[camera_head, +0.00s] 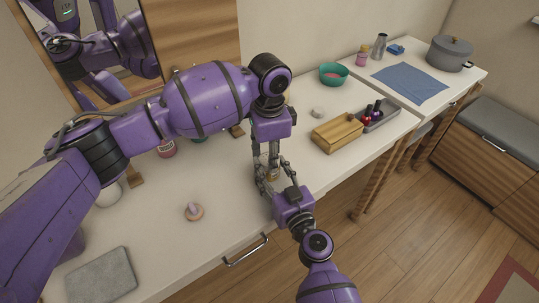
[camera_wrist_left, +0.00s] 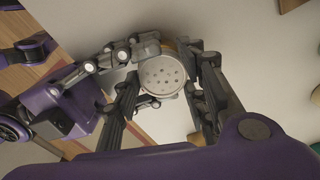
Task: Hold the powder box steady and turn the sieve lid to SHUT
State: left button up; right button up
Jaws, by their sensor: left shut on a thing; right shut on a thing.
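The powder box (camera_wrist_left: 172,45) shows in the left wrist view mostly as its round, pale sieve lid (camera_wrist_left: 162,76) with several small holes, seen from above. In the head view the box (camera_head: 273,173) is a small tan patch, nearly all hidden by the grippers. My left gripper (camera_head: 267,168) comes down from above and is shut on the lid, a finger on either side of it. My right gripper (camera_head: 275,178) reaches in from the front edge side and is shut on the box's body. I cannot read any SHUT mark or the lid's turn.
A wooden box (camera_head: 338,136) and a grey tray (camera_head: 383,114) with small bottles stand to the right. A teal bowl (camera_head: 334,74) is behind.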

pick_arm(q)
jog(key=shift+s+d, duration=0.15)
jog(key=shift+s, duration=0.05)
jog(key=o, duration=1)
jog(key=shift+o, duration=0.5)
jog(key=shift+w, duration=0.1)
notch_tip(320, 180, up, 12)
